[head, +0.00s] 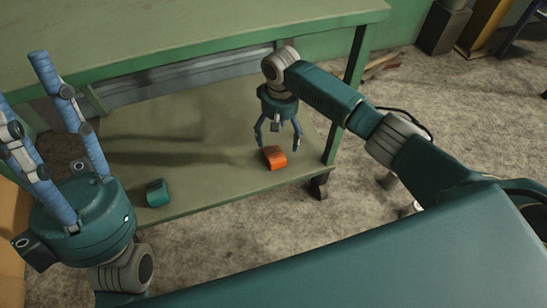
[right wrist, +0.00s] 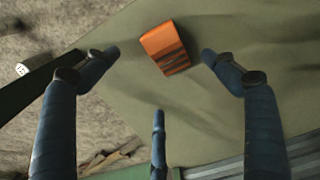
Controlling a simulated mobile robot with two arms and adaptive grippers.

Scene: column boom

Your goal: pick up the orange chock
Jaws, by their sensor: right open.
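The orange chock (head: 274,157) lies on the green lower shelf (head: 215,190) of the bench, near its right end. My right gripper (head: 277,137) points down just above and behind the chock, open and empty. In the right wrist view the chock (right wrist: 165,48) sits beyond and between the spread blue fingers (right wrist: 158,75), with a visible gap on both sides. My left gripper (head: 50,125) is at the left of the head view, fingers pointing up and spread apart, with nothing between them.
A teal chock (head: 157,193) stands on the same shelf to the left. The green bench top (head: 170,30) overhangs the shelf, and a bench leg (head: 345,95) rises close to my right arm. Wood pieces (head: 382,64) lie on the floor behind.

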